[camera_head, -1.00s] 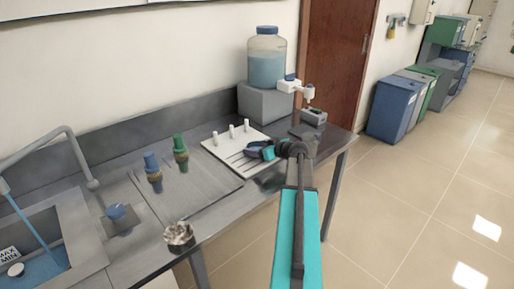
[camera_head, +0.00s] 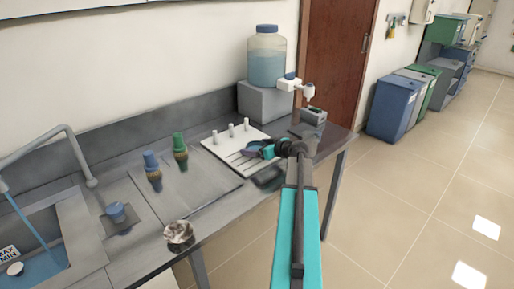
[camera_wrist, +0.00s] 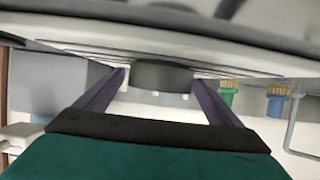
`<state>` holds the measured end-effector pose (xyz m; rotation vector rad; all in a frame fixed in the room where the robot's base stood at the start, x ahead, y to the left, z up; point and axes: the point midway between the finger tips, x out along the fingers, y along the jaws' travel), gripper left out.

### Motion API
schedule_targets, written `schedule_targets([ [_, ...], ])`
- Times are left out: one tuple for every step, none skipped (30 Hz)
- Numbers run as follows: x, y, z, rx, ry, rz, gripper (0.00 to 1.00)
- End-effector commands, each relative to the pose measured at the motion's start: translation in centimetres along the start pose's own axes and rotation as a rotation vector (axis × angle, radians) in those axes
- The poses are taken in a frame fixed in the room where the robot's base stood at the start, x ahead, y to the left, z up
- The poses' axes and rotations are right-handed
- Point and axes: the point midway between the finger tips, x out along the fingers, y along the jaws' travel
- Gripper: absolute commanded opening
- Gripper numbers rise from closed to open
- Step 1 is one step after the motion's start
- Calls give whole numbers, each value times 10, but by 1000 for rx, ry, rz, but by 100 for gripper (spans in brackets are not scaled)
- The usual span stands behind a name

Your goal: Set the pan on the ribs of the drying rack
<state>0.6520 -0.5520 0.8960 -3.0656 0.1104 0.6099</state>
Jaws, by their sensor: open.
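The white drying rack (camera_head: 222,151) lies on the steel bench, with dark ribs across it and several upright white pegs along its back. My gripper (camera_head: 246,148) is low over the right part of the rack. In the wrist view my gripper (camera_wrist: 160,92) has its purple fingers spread open. A dark grey rounded thing, which looks like the pan (camera_wrist: 160,75), is between the fingers near their tips, over the rack. Its underside is hidden, so I cannot tell whether it touches the ribs.
A water jug (camera_head: 266,58) stands on a grey block (camera_head: 262,103) behind the rack. Green (camera_head: 180,150) and blue (camera_head: 152,170) brush-like items stand left of it. A small device (camera_head: 313,116) sits to the right. A crumpled metallic thing (camera_head: 179,234) lies at the bench's front edge.

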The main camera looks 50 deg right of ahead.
Motion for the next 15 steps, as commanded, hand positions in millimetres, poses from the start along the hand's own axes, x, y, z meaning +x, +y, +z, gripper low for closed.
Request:
schedule_targets([
  [-1,0,-2,0,0,0,88],
  [-1,0,-2,0,0,0,88],
  [-1,0,-3,0,0,0,88],
  [-2,0,-4,0,0,0,88],
  [-5,0,-2,0,1,1,88],
  [-9,0,-1,0,1,2,88],
  [-13,0,-1,0,1,2,88],
  [-16,0,-1,0,1,2,88],
  [-22,-1,0,0,1,2,88],
  [-26,-1,0,0,1,2,88],
  [-30,-1,-1,0,1,2,88],
  [-36,-1,-1,-1,1,3,88],
  [-41,-1,0,0,1,2,88],
  [-46,-1,0,0,1,2,88],
  [-53,-1,0,0,1,3,88],
])
